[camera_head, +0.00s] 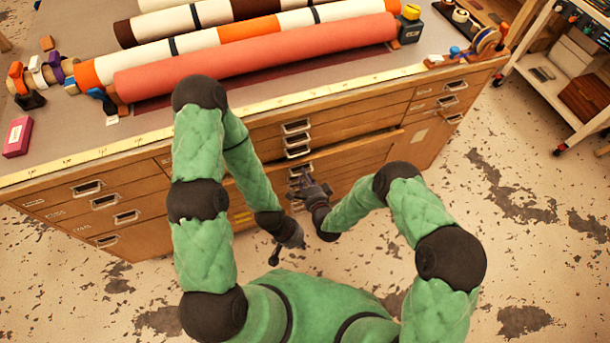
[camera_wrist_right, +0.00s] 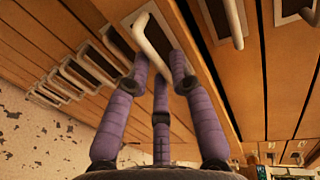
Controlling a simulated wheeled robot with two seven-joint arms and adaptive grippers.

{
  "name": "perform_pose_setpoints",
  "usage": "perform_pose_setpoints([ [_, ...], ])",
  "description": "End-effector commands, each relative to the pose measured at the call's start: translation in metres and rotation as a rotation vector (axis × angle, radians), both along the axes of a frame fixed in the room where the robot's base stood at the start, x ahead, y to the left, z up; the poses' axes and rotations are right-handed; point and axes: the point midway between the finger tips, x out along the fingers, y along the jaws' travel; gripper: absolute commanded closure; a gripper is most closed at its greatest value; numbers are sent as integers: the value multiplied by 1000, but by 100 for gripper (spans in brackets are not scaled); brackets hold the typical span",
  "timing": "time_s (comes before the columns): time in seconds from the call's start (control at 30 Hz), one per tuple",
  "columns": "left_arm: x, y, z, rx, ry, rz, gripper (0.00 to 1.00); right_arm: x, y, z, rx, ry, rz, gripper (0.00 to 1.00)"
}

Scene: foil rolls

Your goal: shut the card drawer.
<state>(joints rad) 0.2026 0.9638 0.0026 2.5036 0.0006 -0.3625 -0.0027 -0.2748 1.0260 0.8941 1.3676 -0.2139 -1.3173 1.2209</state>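The wooden flat-file cabinet (camera_head: 420,112) has rows of drawers with metal pull handles. One drawer (camera_head: 355,155) in the middle column stands out from the cabinet face, with a dark gap above its front; I cannot read its label. My right gripper (camera_head: 304,186) is in front of this drawer's handle (camera_head: 299,170). In the right wrist view its three purple fingers (camera_wrist_right: 160,72) are spread apart around the near end of a pale handle (camera_wrist_right: 152,42); contact is unclear. My left gripper (camera_head: 277,256) hangs lower, away from the cabinet front; its fingers are too small to judge.
Fabric or foil rolls (camera_head: 260,55) lie across the cabinet top, with a pink box (camera_head: 17,137) at the left and a yellow-black item (camera_head: 410,24) at the back. A shelf cart (camera_head: 575,90) stands at the right. The stained floor (camera_head: 520,200) is clear.

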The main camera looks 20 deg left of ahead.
Motion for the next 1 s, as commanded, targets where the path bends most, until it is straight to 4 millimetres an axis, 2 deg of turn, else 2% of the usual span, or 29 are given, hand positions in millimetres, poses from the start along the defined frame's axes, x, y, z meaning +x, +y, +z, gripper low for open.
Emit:
perform_pose_setpoints([
  [0.27, 0, 0, -1, 0, 0, 0, 100, 2, 1, 0, 1, -1, 0, 100],
  [0.53, 0, 0, -19, 0, 0, 0, 100, 32, 21, -2, 0, -4, 0, 100],
  [0.87, 0, 0, -18, 0, -1, 0, 100, 37, 24, 1, 0, -1, -1, 100],
  [0.9, 0, 0, -18, 0, -1, 0, 100, 37, 24, 1, 0, -2, -1, 79],
  [0.97, 0, 0, -18, 0, -1, 0, 100, 38, 24, 1, 1, -3, -1, 62],
  [1.0, 0, 0, -18, 0, -1, 0, 100, 37, 24, 1, 1, -3, -1, 61],
])
